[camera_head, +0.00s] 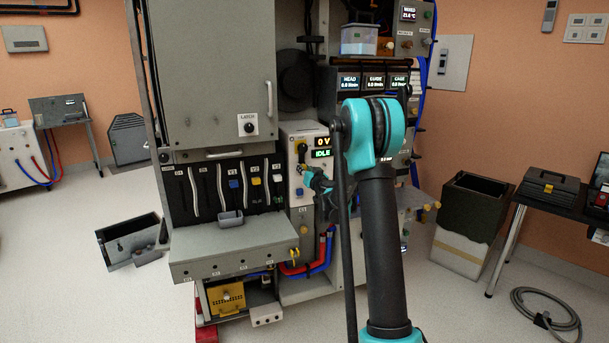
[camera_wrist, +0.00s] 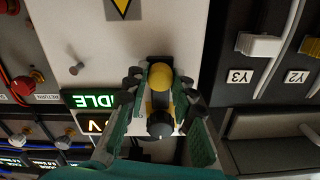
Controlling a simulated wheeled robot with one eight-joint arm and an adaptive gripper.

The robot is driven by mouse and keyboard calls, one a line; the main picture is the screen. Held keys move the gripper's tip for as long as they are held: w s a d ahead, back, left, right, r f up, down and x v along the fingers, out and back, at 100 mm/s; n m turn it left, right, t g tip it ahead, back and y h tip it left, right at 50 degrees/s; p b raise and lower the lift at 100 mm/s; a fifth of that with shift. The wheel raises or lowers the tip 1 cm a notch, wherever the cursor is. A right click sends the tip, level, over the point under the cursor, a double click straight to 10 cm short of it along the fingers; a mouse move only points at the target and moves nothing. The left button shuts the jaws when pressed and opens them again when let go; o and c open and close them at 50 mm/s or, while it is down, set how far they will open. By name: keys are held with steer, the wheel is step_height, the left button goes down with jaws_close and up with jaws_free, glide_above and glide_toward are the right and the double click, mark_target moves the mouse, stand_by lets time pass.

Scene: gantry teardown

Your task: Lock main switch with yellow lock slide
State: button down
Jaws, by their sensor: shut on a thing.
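The yellow lock slide (camera_wrist: 160,76) shows a round yellow knob between my fingertips in the wrist view. More yellow shows beside the black knob. The main switch's black knob (camera_wrist: 160,124) sits right below the yellow knob in that view, between my fingers but nearer the palm. In the head view the switch (camera_head: 302,148) is on the light panel, left of the 0 V display. My gripper (camera_wrist: 160,83) is shut on the yellow knob; it also shows in the head view (camera_head: 308,178), at the panel. My arm hides part of the panel there.
Displays read 0 V (camera_head: 322,142) and IDLE (camera_head: 321,154). Left of the panel is a row of slots with coloured connectors (camera_head: 255,181) and a grey ledge (camera_head: 215,252). A small stud (camera_wrist: 75,69) stands out from the panel in the wrist view.

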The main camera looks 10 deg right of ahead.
steer(key=shift+r, duration=0.1)
steer(key=c, duration=1.3)
jaws_free()
steer(key=shift+o, duration=0.2)
steer(key=v, duration=1.2)
